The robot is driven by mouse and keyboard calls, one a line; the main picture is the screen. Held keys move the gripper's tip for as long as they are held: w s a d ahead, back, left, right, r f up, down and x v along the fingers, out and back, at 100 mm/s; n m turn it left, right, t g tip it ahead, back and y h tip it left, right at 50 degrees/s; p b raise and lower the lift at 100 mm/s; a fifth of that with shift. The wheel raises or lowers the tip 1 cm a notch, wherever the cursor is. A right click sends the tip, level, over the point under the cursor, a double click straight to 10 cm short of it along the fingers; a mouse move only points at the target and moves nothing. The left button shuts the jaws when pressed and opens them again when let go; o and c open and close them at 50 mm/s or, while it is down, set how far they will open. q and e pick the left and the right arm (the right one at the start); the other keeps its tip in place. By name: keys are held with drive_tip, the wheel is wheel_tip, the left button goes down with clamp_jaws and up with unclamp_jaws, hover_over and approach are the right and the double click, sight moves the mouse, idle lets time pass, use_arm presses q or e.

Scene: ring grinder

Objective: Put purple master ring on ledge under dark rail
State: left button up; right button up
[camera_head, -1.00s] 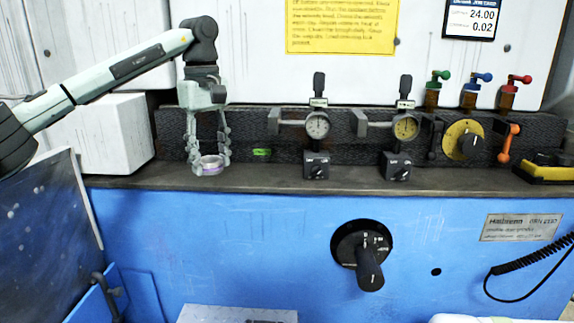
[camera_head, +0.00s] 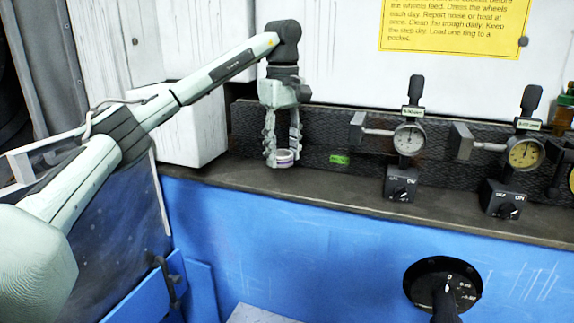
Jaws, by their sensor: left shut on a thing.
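The purple master ring (camera_head: 285,159) is a small ring with a pale top and a purple side. My left gripper (camera_head: 284,157) points down and is shut on it, with a finger at each side. The ring is at the grey ledge (camera_head: 330,193), in front of the dark rail (camera_head: 342,135). I cannot tell whether the ring touches the ledge or hangs just above it. My right gripper is not in view.
A small green tag (camera_head: 340,159) is on the rail right of the ring. Two dial gauges (camera_head: 408,139) (camera_head: 524,154) and black switch boxes (camera_head: 401,183) stand farther right. A white box (camera_head: 190,128) is close on the left. The ledge between gripper and first switch box is clear.

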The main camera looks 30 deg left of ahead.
sight(283, 178)
use_arm(q)
drive_tip(key=shift+f, duration=1.7)
drive_tip(key=o, duration=1.2)
wheel_tip(283, 178, up, 12)
drive_tip(key=shift+r, duration=0.1)
